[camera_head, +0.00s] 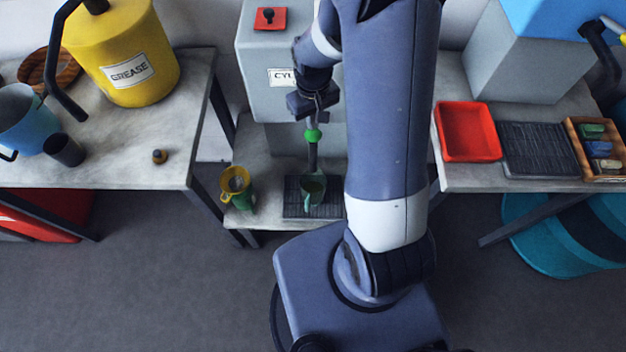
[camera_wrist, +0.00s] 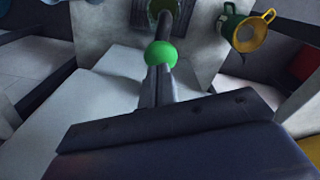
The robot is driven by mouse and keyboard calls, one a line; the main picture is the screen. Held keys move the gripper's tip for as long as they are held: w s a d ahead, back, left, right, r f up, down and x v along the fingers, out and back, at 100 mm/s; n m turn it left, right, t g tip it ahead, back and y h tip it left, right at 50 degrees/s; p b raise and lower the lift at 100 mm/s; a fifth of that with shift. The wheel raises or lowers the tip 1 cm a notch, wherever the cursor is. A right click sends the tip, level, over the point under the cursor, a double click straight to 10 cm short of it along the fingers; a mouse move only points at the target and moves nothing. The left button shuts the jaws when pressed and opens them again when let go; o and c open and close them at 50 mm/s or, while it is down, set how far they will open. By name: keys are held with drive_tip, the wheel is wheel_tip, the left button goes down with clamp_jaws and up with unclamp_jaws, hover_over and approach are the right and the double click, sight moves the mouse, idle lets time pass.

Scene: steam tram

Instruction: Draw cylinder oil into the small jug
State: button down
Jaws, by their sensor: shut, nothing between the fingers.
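The small green jug (camera_head: 314,187) stands below the dark spout on a black ribbed drip tray (camera_head: 292,209). The jug's contents are not clear.
A green vessel with a yellow funnel-like top (camera_head: 236,182) stands left of the drip tray. A yellow grease drum (camera_head: 123,45) is on the left bench. A red tray (camera_head: 466,131) and a black ribbed mat (camera_head: 538,150) lie on the right bench.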

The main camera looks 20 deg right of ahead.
sight(313, 132)
drive_tip(key=shift+f, duration=0.1)
idle(0.3)
drive_tip(key=shift+f+b, duration=2.2)
drive_tip(key=shift+f, duration=0.3)
drive_tip(key=shift+r, duration=0.15)
idle(3.6)
drive_tip(key=shift+r+p, duration=2)
drive_tip(key=shift+r, duration=0.5)
